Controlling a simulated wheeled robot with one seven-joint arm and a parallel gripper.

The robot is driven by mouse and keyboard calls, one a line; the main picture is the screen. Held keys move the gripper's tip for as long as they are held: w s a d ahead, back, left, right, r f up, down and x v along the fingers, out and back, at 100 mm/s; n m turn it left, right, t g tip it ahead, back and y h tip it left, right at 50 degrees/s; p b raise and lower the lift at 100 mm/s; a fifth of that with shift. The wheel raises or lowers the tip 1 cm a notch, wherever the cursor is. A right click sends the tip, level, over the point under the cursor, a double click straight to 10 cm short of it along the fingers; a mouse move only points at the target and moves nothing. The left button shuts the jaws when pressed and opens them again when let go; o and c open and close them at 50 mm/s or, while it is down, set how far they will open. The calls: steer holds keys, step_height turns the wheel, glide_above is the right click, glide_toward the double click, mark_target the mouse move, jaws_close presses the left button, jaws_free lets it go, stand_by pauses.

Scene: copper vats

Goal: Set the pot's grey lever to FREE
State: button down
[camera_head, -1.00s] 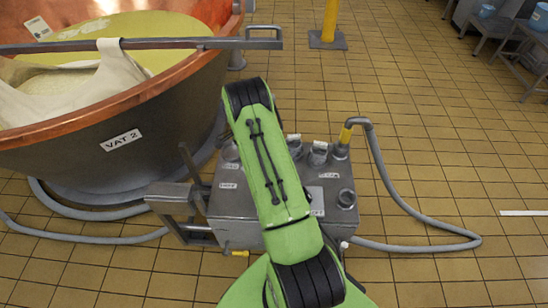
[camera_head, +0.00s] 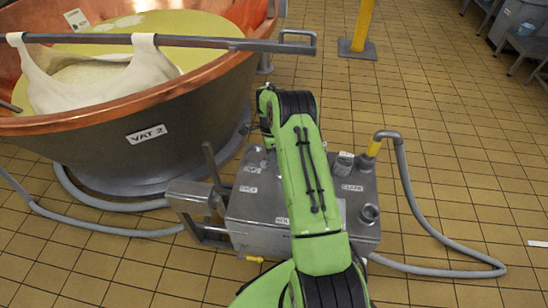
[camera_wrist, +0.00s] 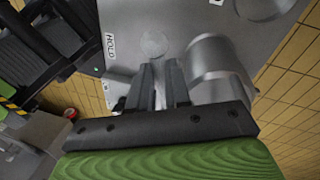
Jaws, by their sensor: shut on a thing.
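The pot appears as a grey metal box (camera_head: 265,238) on the floor beside the copper vat, partly hidden by my green arm. Its top plate (camera_wrist: 150,15) fills the upper middle of the wrist view, with a HOLD label (camera_wrist: 110,46) left of my fingers and a round disc ahead of them. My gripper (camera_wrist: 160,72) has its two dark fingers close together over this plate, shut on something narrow. The grey lever cannot be made out clearly; the fingers cover what they hold. A FREE label is not readable. My gripper is hidden in the head view.
A wide metal cylinder (camera_wrist: 215,66) stands close to the right of my fingers. The copper vat (camera_head: 120,110) with a bar and cloth is at left. A grey hose (camera_head: 413,200) loops right of the box. Open tiled floor lies farther right.

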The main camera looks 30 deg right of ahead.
steer(key=shift+w, duration=0.1)
steer(key=c, duration=1.1)
jaws_free()
steer(key=shift+r, duration=0.1)
steer(key=w+r+p, duration=0.1)
steer(key=r, duration=0.4)
steer(key=r+p, duration=0.2)
steer(key=r, duration=0.3)
steer(key=w+d+r+p, duration=0.1)
steer(key=r, duration=0.4)
steer(key=shift+w+d+r+p, duration=0.1)
steer(key=shift+w+r+p, duration=0.05)
steer(key=shift+w+p, duration=0.25)
